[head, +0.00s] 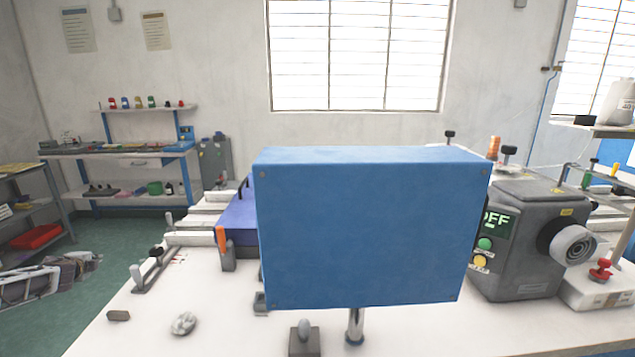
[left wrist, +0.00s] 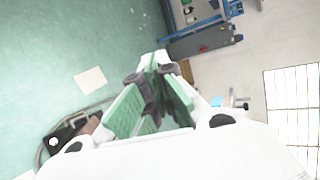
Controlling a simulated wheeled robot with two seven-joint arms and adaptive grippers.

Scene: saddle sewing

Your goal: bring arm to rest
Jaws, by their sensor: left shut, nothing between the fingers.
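My left gripper (head: 88,259) shows low at the left edge of the head view, out over the green floor and left of the white table (head: 110,338). In the left wrist view its two green-padded fingers (left wrist: 155,68) come together at the tips with nothing between them. It is apart from the table and touches nothing that I can see. My right gripper is not in view.
A large blue box-like panel (head: 370,230) stands on the table and hides what is behind it. A grey machine (head: 525,245) with an OFF display stands at right. A blue-framed shelf (head: 125,150) is at the back left. Green floor (head: 110,285) is open beside the table.

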